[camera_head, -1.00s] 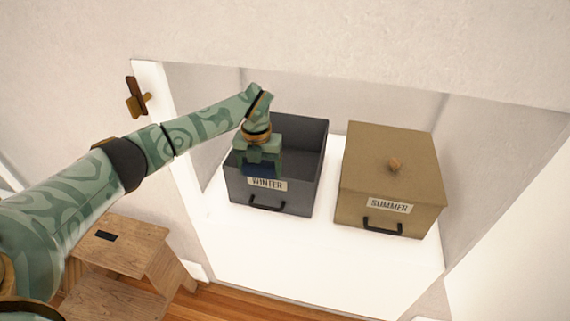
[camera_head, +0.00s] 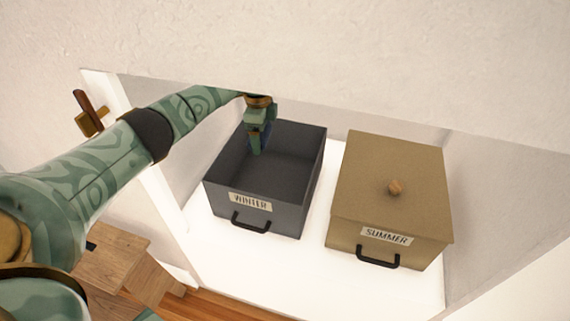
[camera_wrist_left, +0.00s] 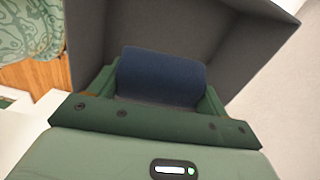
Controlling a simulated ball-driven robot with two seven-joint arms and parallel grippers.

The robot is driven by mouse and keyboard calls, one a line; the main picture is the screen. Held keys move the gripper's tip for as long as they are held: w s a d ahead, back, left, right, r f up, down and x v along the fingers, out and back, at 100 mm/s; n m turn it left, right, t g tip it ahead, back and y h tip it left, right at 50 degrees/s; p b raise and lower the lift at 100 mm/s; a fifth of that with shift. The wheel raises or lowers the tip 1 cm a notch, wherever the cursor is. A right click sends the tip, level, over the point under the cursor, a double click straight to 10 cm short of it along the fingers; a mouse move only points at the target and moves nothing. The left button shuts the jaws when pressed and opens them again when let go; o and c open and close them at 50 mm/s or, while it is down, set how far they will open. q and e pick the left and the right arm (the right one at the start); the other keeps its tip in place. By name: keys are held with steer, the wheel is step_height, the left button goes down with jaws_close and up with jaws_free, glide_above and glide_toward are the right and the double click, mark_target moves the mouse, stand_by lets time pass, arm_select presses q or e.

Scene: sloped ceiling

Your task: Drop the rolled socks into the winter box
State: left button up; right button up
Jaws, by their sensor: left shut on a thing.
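The winter box (camera_head: 251,221) is a dark grey open box with a WINTER label and a black handle, on a white surface. My left gripper (camera_head: 258,145) points down inside its opening, near the back left. In the left wrist view the gripper (camera_wrist_left: 160,92) is shut on the rolled socks (camera_wrist_left: 162,75), a dark blue roll lying across between the fingers. The socks show only as a small dark blue edge in the head view. Grey box walls (camera_wrist_left: 185,25) surround them in the wrist view. My right gripper is out of view.
A wall edge slopes low above both. A wooden step stool (camera_head: 112,262) stands at the lower left. A wooden peg (camera_head: 90,112) is on the left wall.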

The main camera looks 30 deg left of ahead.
arm_select(q)
steer(key=shift+w+f, duration=0.2)
steer(key=shift+w, duration=0.15)
step_height(320, 180, down, 5)
steer(key=b, duration=0.4)
steer(key=shift+f, duration=0.2)
steer(key=o, duration=1)
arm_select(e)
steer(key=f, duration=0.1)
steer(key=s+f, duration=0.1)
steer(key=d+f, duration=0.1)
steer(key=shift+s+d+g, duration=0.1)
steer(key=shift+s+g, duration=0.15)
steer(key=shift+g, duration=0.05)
arm_select(q)
step_height(320, 180, up, 7)
steer(key=p, duration=0.3)
steer(key=shift+r, duration=0.3)
steer(key=shift+f, duration=0.1)
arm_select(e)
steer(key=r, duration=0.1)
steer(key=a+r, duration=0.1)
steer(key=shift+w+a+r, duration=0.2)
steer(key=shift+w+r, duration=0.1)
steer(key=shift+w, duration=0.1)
